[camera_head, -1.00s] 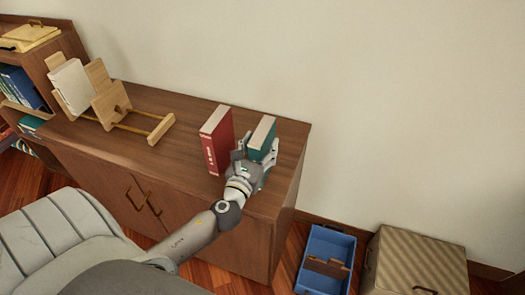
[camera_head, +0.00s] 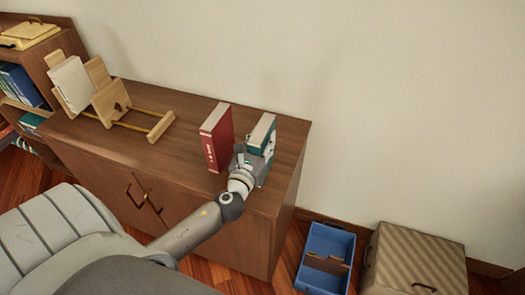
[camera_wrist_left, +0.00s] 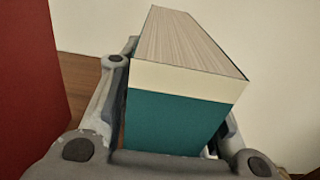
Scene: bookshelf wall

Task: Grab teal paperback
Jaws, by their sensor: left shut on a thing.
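The teal paperback (camera_head: 262,135) stands upright near the right end of the wooden cabinet top, with its cream page block facing up. In the left wrist view the teal paperback (camera_wrist_left: 175,120) sits between the two fingers, its teal and cream spine facing the camera. My left gripper (camera_head: 257,158) is shut on it from the front side. The gripper also shows in the left wrist view (camera_wrist_left: 170,150), with a finger along each side of the book. The fingertips are partly hidden behind the book. My right gripper is not in view.
A red book (camera_head: 217,138) stands upright just left of the gripper. A wooden book rack (camera_head: 112,103) with a white book (camera_head: 72,85) is farther left. The cabinet top (camera_head: 175,145) between is clear. A blue bin (camera_head: 325,258) and a striped box (camera_head: 415,265) stand on the floor at right.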

